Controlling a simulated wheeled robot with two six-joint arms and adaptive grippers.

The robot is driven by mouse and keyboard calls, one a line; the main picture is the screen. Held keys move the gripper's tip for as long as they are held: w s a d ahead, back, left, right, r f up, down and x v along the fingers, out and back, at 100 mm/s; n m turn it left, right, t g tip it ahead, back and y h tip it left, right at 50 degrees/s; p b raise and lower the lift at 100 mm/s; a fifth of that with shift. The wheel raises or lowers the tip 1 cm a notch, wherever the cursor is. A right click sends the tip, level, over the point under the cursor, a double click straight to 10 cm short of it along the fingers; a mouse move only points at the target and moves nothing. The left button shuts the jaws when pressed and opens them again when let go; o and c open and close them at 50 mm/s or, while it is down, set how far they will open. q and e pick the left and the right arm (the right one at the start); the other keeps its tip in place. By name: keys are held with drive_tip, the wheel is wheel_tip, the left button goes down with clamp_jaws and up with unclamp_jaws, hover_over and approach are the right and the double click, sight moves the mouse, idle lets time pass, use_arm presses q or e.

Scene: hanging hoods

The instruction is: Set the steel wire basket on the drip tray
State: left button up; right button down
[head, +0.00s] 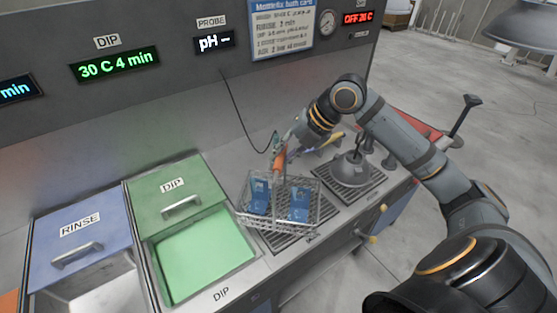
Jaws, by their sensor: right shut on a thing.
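The steel wire basket (307,222) has an orange handle (279,161) and holds blue pieces (299,201). My right gripper (283,148) is shut on the handle, and the basket hangs below it, roughly upright. A dark slatted drip tray (288,241) shows under and in front of the basket, just right of the green dip tank. The basket covers much of this tray; I cannot tell whether its bottom touches the slats. My left gripper is not in view.
The dip tank (205,252) holds green liquid, with its green lid (172,187) slid back. A blue-lidded rinse tank (80,237) stands left. A grey bell-shaped hood (351,170) sits on a second slatted grate (377,177) at right. A probe cable (240,120) hangs behind the basket.

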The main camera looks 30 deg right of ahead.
use_arm(q)
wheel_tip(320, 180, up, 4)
drive_tip(key=p, duration=0.3)
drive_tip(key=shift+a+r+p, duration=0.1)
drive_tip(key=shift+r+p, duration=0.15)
drive_tip(key=shift+p, duration=0.1)
use_arm(e)
drive_tip(key=w+d+f, duration=0.3)
drive_tip(key=f, duration=0.6)
drive_tip(key=shift+w+d, duration=0.2)
drive_tip(key=shift+w, duration=0.2)
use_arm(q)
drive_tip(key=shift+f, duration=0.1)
use_arm(e)
drive_tip(key=c, duration=1.6)
unclamp_jaws()
drive_tip(key=shift+f, duration=0.2)
drive_tip(key=shift+c, duration=0.2)
drive_tip(key=o, duration=0.4)
drive_tip(key=shift+s, duration=0.1)
drive_tip(key=shift+r, duration=0.1)
